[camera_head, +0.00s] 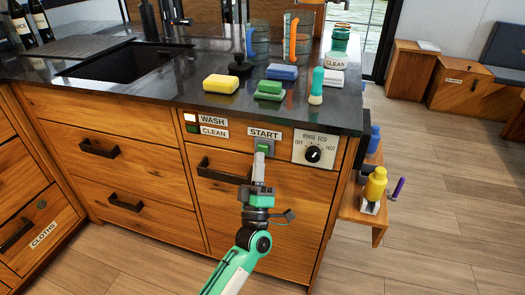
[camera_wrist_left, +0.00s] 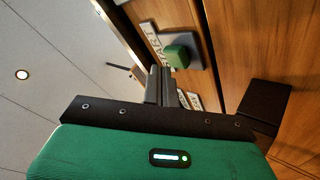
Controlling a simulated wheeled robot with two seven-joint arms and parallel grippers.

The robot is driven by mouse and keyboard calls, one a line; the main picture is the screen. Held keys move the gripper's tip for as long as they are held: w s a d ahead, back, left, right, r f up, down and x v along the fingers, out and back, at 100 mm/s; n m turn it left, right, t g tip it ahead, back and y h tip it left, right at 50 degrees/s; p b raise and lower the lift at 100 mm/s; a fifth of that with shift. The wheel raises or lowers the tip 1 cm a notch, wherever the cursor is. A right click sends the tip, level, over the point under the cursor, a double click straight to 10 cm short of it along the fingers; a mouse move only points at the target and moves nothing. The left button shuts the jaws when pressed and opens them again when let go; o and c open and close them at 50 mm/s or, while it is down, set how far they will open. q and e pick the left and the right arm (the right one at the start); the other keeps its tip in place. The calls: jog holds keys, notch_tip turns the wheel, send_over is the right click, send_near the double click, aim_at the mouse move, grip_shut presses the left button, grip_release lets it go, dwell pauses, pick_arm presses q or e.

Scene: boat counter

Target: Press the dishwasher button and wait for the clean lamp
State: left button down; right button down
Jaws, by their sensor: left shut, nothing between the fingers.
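The green start button (camera_head: 264,144) sits on a grey plate under the START label on the dishwasher's wooden front. It also shows in the left wrist view (camera_wrist_left: 177,56). My left gripper (camera_head: 259,157) is shut and empty, its fingertips just in front of and below the button. In the left wrist view the fingertips (camera_wrist_left: 160,70) are close beside the button; I cannot tell whether they touch it. The wash lamp (camera_head: 190,117) looks lit, pale white. The clean lamp (camera_head: 192,129) below it looks dark. My right gripper is not in view.
A rinse knob (camera_head: 313,154) on a white panel is right of the button. A dark drawer handle (camera_head: 222,173) is just left of my gripper. Sponges (camera_head: 221,84), a green-capped bottle (camera_head: 316,86) and jugs (camera_head: 297,38) stand on the dark counter. A side shelf (camera_head: 362,215) holds bottles.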

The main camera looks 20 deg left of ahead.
pick_arm(q)
jog(key=s+p, duration=0.2)
jog(key=s, duration=0.4)
dwell(0.3)
jog(key=shift+a, duration=0.1)
dwell(0.5)
